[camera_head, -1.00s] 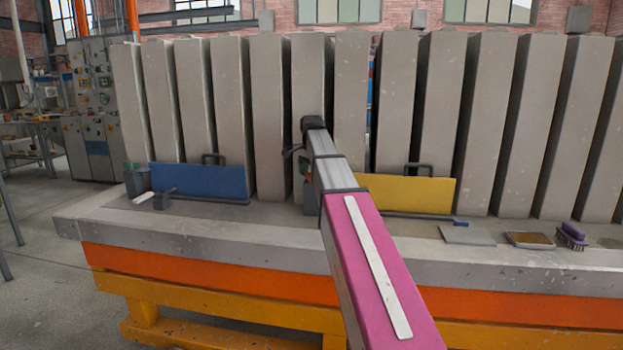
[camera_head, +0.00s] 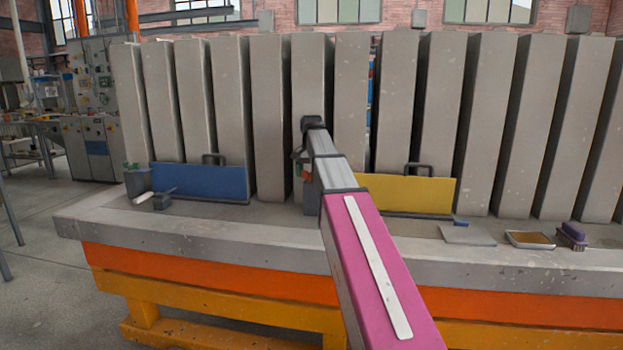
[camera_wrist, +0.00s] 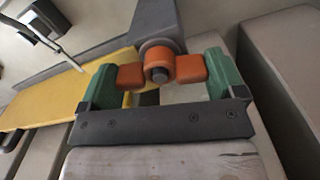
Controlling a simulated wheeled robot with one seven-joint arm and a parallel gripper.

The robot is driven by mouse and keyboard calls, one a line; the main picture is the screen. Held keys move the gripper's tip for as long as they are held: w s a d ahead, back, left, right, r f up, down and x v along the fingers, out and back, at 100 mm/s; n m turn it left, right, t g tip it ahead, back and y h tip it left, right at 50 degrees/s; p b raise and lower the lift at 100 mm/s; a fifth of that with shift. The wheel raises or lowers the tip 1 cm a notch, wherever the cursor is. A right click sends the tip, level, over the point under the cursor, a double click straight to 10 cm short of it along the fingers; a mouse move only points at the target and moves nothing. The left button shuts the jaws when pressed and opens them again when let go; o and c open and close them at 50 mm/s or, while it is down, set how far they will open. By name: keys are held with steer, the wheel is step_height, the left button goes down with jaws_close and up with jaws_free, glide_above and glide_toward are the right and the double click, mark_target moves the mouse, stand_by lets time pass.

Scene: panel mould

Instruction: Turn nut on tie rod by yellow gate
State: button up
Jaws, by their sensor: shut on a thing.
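The nut (camera_wrist: 161,68) is an orange wing nut with two wings, on the dark end of the tie rod (camera_wrist: 159,75), in the upper middle of the wrist view. A grey block sits behind it. My gripper (camera_wrist: 162,76) has green fingers, one at each wing's outer end, and is shut across the nut. The yellow gate (camera_head: 408,194) stands upright on the bench right of my arm; its yellow panel (camera_wrist: 60,92) also shows at the left of the wrist view. In the head view my arm mostly hides the nut and gripper.
A blue gate (camera_head: 205,182) stands to the left, with a grey cup (camera_head: 138,182) beside it. Tall concrete panels (camera_head: 270,115) stand behind. A flat grey plate (camera_head: 467,236), a shallow tray (camera_head: 530,240) and a purple brush (camera_head: 573,236) lie on the right of the bench.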

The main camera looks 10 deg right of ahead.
steer(key=shift+n, duration=0.4)
steer(key=n, duration=0.3)
stand_by(0.4)
steer(key=shift+n, duration=1.9)
steer(key=o, duration=0.7)
steer(key=shift+o, duration=0.2)
